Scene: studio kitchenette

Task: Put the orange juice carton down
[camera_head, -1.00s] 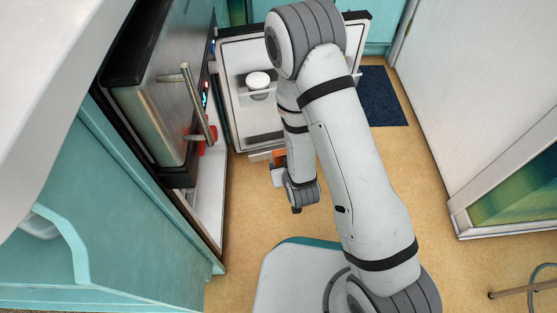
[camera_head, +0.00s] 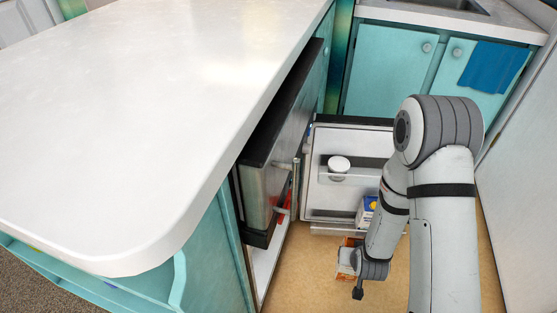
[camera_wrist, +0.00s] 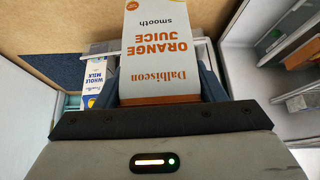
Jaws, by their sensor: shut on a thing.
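The orange juice carton (camera_wrist: 160,50) is white and orange, with its lettering upside down in the wrist view. My gripper (camera_wrist: 160,85) is shut on it, one dark finger on each side. In the head view my gripper (camera_head: 354,268) hangs low over the floor, in front of the open fridge door. A small part of the carton (camera_head: 347,252) shows there, partly hidden by my arm. Its base and what lies directly under it cannot be seen.
The white countertop (camera_head: 150,110) at left is bare. The open fridge door (camera_head: 315,190) holds a white round container (camera_head: 338,165) and a milk carton (camera_wrist: 95,78). White shelves (camera_wrist: 265,75) show at right in the wrist view.

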